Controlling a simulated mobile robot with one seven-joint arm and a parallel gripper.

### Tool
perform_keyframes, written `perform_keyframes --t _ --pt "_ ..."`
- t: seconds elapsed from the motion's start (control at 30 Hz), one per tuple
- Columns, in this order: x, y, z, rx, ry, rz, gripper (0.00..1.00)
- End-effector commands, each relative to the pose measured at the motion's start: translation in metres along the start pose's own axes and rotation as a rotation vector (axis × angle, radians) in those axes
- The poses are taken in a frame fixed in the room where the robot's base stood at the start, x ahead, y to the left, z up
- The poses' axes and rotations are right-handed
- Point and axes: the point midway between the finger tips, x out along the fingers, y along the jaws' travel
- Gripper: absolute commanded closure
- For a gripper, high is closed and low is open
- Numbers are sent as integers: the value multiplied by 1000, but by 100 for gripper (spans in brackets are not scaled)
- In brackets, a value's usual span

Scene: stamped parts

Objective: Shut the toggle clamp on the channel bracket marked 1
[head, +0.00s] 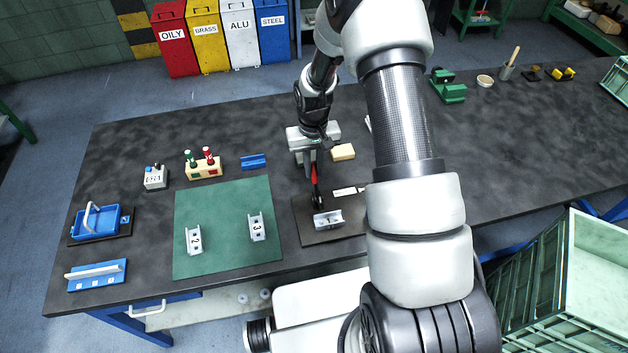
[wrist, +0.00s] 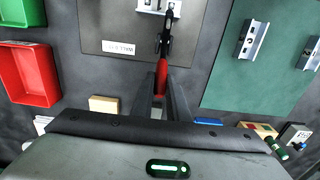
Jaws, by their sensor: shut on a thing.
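The channel bracket (head: 328,220) lies on a dark plate (head: 300,232); its number is hard to read here. In the wrist view the bracket (wrist: 150,5) is cut by the top edge. The dark toggle clamp (head: 318,198) stands beside it on the plate; it also shows in the wrist view (wrist: 166,38). Its red handle (wrist: 161,78) rises toward my gripper (wrist: 161,90), which is shut on it. In the head view my gripper (head: 313,166) is above the plate, around the handle. I cannot tell whether the clamp's tip touches the bracket.
A green mat (head: 215,215) to the left carries brackets marked 2 (head: 193,240) and 3 (head: 257,227). A tan block (head: 343,152) lies behind the plate. A white label (wrist: 118,47) lies on the plate. Red (wrist: 28,75) and green bins show in the wrist view.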

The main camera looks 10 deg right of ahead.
Motion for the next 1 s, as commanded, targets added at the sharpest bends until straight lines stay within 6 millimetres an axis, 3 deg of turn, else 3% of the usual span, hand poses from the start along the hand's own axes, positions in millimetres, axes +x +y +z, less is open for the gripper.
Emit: perform_keyframes --t 1.0 --pt "-11 0 36 0 -14 0 100"
